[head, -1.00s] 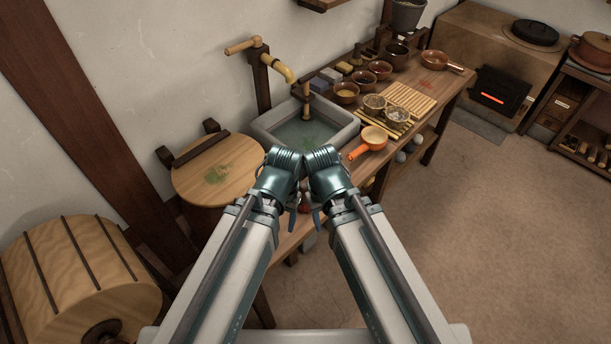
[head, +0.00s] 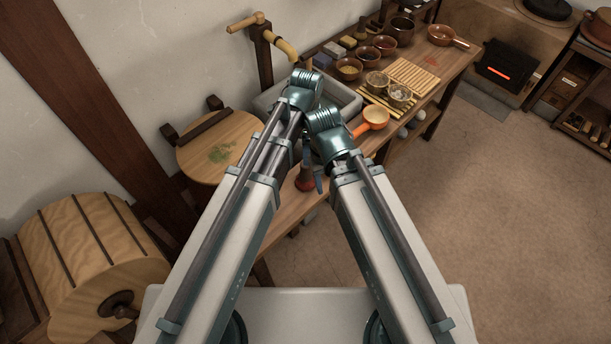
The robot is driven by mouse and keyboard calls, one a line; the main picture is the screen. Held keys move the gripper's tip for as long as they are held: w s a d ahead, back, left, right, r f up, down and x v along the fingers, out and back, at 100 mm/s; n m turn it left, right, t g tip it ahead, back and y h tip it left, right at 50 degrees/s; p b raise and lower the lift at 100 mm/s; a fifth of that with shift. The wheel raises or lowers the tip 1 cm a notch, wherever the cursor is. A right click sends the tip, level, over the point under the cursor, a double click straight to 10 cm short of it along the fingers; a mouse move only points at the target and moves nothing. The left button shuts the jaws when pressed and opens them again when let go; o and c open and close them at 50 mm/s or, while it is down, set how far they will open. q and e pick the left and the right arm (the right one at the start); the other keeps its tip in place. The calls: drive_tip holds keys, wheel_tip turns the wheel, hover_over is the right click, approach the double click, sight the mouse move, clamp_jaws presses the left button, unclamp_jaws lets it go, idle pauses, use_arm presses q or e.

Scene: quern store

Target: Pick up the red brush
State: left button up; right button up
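A small red object (head: 305,183), with a darker part above it, shows on the near part of the wooden bench between my arms. It may be the red brush, but it is partly hidden and I cannot be sure. My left arm reaches farther forward over the stone basin (head: 352,103), and its gripper is hidden behind its own links. Of my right gripper (head: 320,182), only a blue finger part shows below the wrist, just right of the red object in the picture. Whether it is open is unclear.
An orange-handled pan (head: 375,117), slatted racks (head: 414,76) and several bowls (head: 349,69) stand on the bench (head: 448,68). A round wooden lid (head: 222,147) and a ribbed drum (head: 85,240) lie left. A stove (head: 505,63) glows at back right. The right floor is clear.

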sight(305, 171)
use_arm(q)
wheel_tip(305, 171, down, 9)
drive_tip(key=b, duration=0.8)
drive_tip(key=shift+r, duration=0.15)
drive_tip(key=f+b, duration=0.1)
drive_tip(key=b, duration=0.1)
drive_tip(key=f+b, duration=0.1)
drive_tip(key=f, duration=0.1)
drive_tip(key=f+b, duration=0.2)
drive_tip(key=shift+w+a+f+b, duration=0.1)
drive_tip(key=shift+w+f+b, duration=0.05)
drive_tip(key=shift+w+b, duration=0.25)
drive_tip(key=shift+c, duration=0.3)
clamp_jaws()
